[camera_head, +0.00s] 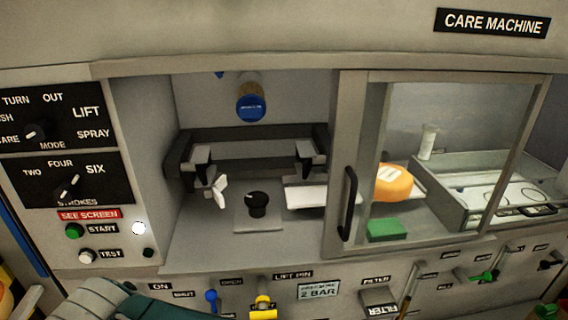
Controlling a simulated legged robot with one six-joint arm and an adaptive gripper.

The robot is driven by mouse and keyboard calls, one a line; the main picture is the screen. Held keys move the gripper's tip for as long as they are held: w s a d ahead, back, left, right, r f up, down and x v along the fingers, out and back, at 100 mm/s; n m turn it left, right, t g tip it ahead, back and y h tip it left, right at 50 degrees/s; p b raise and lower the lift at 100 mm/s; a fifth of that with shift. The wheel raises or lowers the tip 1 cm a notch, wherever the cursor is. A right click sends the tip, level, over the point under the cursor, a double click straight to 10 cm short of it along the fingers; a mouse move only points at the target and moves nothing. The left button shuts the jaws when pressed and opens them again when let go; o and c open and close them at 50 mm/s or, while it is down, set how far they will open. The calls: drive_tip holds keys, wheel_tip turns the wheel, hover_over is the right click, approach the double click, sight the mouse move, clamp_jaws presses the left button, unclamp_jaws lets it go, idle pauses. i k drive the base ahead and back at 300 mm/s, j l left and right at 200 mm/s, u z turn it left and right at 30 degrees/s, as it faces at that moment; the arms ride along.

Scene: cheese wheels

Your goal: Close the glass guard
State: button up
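The glass guard (446,135) is a grey-framed clear pane on the front of the machine. It stands over the right part of the chamber, and the left part of the opening is uncovered. Its black vertical handle (348,203) is on the left frame post. Through the pane I see an orange cheese wheel (393,183) with a pale label, and a green block (387,229). My gripper is not in view; a dark green, ribbed part at the bottom left may belong to my arm.
The open bay holds a black bracket (250,150), a blue-capped nozzle (251,107) and a black knob (257,204). A control panel (66,134) with dials and buttons is at the left. Levers and a yellow valve (263,307) stick out below the opening.

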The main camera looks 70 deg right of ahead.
sight(343, 182)
drive_tip(key=z, duration=3.7)
drive_tip(key=k+l+u, duration=0.2)
drive_tip(key=i+j, duration=0.05)
drive_tip(key=j, duration=0.05)
